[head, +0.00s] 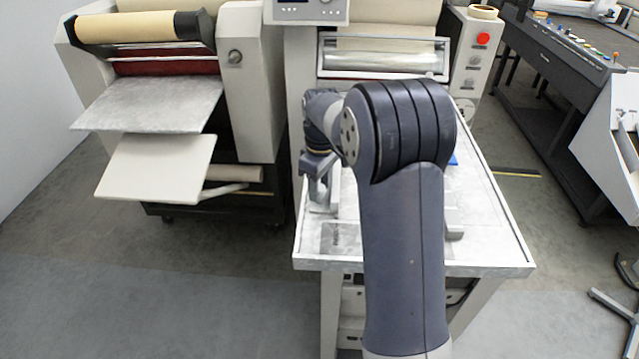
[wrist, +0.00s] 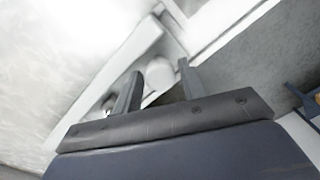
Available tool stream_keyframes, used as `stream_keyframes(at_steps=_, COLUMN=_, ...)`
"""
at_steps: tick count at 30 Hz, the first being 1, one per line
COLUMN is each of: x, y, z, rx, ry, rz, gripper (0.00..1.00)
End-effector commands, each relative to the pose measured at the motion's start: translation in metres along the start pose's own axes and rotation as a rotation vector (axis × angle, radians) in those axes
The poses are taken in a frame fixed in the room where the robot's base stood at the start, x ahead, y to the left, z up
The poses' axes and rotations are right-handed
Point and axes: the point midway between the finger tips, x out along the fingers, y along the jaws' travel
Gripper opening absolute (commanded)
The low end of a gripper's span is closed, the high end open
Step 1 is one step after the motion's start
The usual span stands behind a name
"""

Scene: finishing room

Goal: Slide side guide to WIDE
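My gripper (head: 320,194) is low over the left edge of the machine's light metal table (head: 485,225). In the wrist view my gripper (wrist: 160,68) has its two dark fingers apart. A pale rounded knob (wrist: 160,74) shows in the gap between them, and I see no finger clearly touching it. A pale bar (wrist: 118,68), which seems to be the side guide, runs diagonally by the knob. In the head view my arm hides much of the table and most of the guide. No WIDE mark can be read.
A laminating machine (head: 240,90) with a sloping tray (head: 155,168) stands to the left. A roller unit (head: 385,60) and a post with a red button (head: 484,39) are behind the table. A dark bench (head: 560,75) stands at right. Floor is clear in front on the left.

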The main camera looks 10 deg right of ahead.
Motion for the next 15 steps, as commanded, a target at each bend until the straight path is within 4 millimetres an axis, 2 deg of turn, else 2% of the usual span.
stream_keyframes(at_steps=5, x=0.0, y=0.0, z=-0.0001, rx=0.0, ry=0.0, rz=0.0, gripper=0.39)
stream_keyframes(at_steps=15, x=-0.0004, y=0.0, z=-0.0001, rx=0.0, ry=0.0, rz=0.0, gripper=0.12)
